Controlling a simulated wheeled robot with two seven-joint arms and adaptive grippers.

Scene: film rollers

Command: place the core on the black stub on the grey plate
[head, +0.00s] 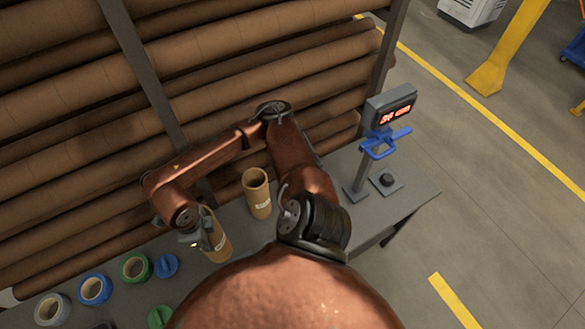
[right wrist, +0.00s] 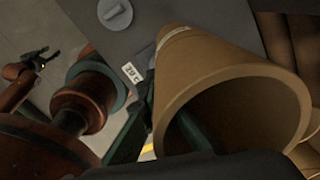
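A brown cardboard core (head: 217,246) with a white label stands on the grey bench in the head view. My right gripper (head: 198,238) is at its top. In the right wrist view the core (right wrist: 225,75) is large and hollow, with one finger inside it and the other outside its left wall. The fingers look spread, with the wall between them. A second core (head: 257,196) stands to the right. The black stub (head: 387,180) rises from a small grey plate (head: 396,188) right of the display stand. My left gripper does not show in the head view; its state is unclear.
Tape rolls, blue (head: 95,289), green (head: 135,267) and pale (head: 51,309), lie at left. A display stand (head: 390,105) with a blue handle is beside the plate. Long brown rolls (head: 230,35) stack behind the bench. The bench (head: 395,219) is clear in front of the plate.

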